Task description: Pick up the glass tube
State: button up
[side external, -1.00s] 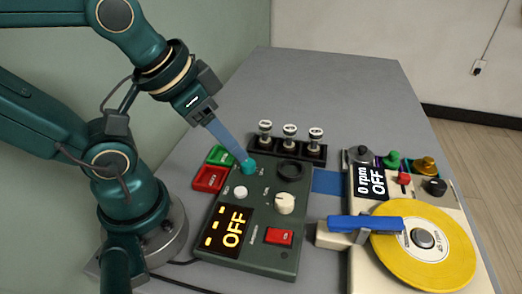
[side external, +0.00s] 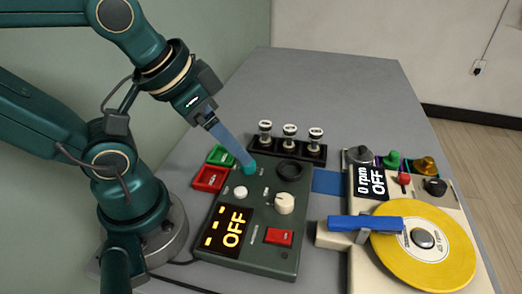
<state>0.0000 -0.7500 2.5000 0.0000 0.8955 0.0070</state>
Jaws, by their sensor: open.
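Several small glass tubes with pale caps stand upright in a black rack: a left one (side external: 265,132), a middle one (side external: 289,135) and a right one (side external: 315,138). Which one the task means cannot be told. My gripper (side external: 247,167) points down and to the right, with blue fingers and teal tips. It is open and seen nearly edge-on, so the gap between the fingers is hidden. Its tips are over the back left corner of the green control box, left of and nearer than the rack. No tube shows in it.
The green control box (side external: 262,253) reads OFF and has a black ring socket (side external: 290,171), knobs and a red switch. Green (side external: 220,155) and red (side external: 208,179) blocks lie at its left. A turntable with a yellow disc (side external: 400,262) stands right. The table behind the rack is clear.

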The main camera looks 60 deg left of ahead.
jog(key=w+r+t, duration=0.2)
jog(key=w+r, duration=0.2)
jog(key=w, duration=0.4)
jog(key=g, duration=0.1)
send_over(314, 132)
jog(key=s+d, duration=0.2)
notch_tip(314, 132, down, 6)
jog(key=f, duration=0.2)
jog(key=a+f+g, duration=0.1)
jog(key=f, duration=0.1)
jog(key=w+f+g, duration=0.1)
jog(key=f, duration=0.1)
jog(key=shift+a+f, duration=0.1)
jog(key=shift+a, duration=0.3)
jog(key=shift+w+a+f+n, duration=0.1)
jog(key=shift+f+n, duration=0.2)
jog(key=shift+f, duration=0.35)
jog(key=shift+x, duration=1.95)
grip_shut()
